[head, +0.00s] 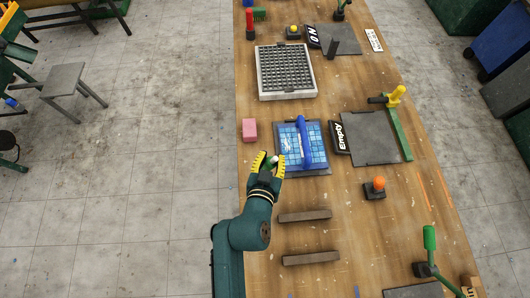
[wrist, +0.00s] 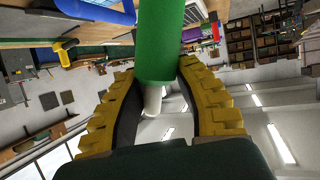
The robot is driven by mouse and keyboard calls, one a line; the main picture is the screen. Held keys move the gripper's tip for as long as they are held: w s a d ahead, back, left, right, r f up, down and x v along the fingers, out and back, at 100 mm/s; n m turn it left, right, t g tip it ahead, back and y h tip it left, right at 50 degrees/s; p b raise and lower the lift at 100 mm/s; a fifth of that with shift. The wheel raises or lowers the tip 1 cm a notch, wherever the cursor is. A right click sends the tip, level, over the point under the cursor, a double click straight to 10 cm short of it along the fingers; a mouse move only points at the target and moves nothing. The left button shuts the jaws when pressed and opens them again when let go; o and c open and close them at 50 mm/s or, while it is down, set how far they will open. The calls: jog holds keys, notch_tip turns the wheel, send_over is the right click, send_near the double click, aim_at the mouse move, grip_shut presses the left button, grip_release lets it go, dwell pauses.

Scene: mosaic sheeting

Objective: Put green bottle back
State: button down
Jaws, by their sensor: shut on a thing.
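My gripper (head: 266,163), with yellow ribbed fingers, is over the left edge of the blue mosaic sheet (head: 312,155). It is shut on the green bottle, which shows small between the fingers in the head view (head: 271,160). In the wrist view the green bottle (wrist: 160,40) fills the top middle, with its white nozzle (wrist: 153,100) between the two yellow fingers. Some white stuff (head: 287,144) lies on the sheet beside the gripper. Whether the bottle touches the sheet cannot be told.
A pink block (head: 249,130) lies left of the sheet. A grey plate (head: 372,140), an "Empty" sign (head: 341,137) and an orange-knobbed stand (head: 375,188) are to the right. Two dark bars (head: 305,215) lie nearer. A white-framed grid tray (head: 285,72) is farther back.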

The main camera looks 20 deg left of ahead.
jog(key=a+f+n+y+b, duration=0.2)
jog(key=a+f+n+b, duration=0.2)
jog(key=a+n+b, duration=0.3)
jog(key=shift+m, duration=0.6)
jog(key=f+b, duration=0.1)
jog(key=f, duration=0.2)
jog(key=f+b, duration=0.1)
jog(key=f, duration=0.2)
jog(key=f+b, duration=0.1)
jog(key=f, duration=0.2)
jog(key=shift+w+a+f, duration=0.2)
jog(key=shift+w, duration=0.2)
jog(key=shift+b, duration=0.3)
jog(key=shift+f, duration=0.25)
jog(key=c, duration=0.8)
grip_release()
jog(key=shift+r, duration=0.1)
jog(key=shift+r, duration=0.1)
